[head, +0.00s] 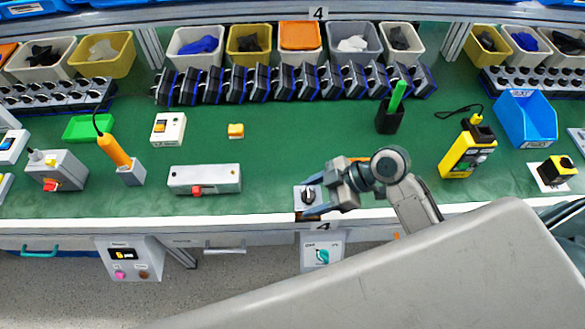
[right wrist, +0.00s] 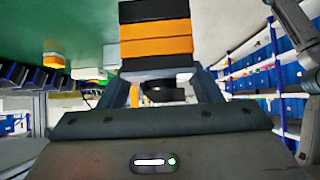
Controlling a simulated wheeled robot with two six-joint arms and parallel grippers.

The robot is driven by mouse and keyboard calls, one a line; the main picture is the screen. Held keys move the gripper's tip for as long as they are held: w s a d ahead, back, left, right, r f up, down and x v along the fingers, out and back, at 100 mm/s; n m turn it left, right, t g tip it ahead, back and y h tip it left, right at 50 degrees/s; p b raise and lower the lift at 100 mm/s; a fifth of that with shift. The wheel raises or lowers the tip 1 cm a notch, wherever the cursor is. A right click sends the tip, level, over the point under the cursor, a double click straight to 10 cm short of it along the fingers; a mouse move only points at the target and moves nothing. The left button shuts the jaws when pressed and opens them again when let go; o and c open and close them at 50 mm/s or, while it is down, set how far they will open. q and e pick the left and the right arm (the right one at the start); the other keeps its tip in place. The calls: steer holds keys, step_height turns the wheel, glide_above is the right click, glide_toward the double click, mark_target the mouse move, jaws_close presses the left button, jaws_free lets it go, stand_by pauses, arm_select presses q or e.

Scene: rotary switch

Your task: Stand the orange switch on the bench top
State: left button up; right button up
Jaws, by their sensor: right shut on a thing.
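My right gripper (head: 318,198) is over the front edge of the green bench top (head: 270,205), near its middle. It is shut on a switch (head: 307,196) with a pale face and a black knob, turned up toward the head camera. In the right wrist view the held switch (right wrist: 156,46) shows a body with orange and black bands, between and beyond the fingers of my gripper (right wrist: 160,88). Whether its underside touches the bench is hidden. My left gripper is out of view.
A white box with a red button (head: 204,179) lies left of the gripper. A small yellow-orange block (head: 236,131) and a black holder with a green pen (head: 389,117) stand farther back. A yellow device (head: 467,150) stands to the right. Bench between them is clear.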

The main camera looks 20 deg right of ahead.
steer(key=w+f+p, duration=0.1)
steer(key=w, duration=0.3)
steer(key=w+f+p, duration=0.1)
steer(key=w+p, duration=0.1)
steer(key=w, duration=0.2)
steer(key=w+f+p, duration=0.2)
steer(key=w, duration=0.1)
steer(key=shift+w+a, duration=0.35)
steer(key=shift+w, duration=0.05)
steer(key=shift+f, duration=0.3)
steer(key=shift+f, duration=0.1)
steer(key=o, duration=1)
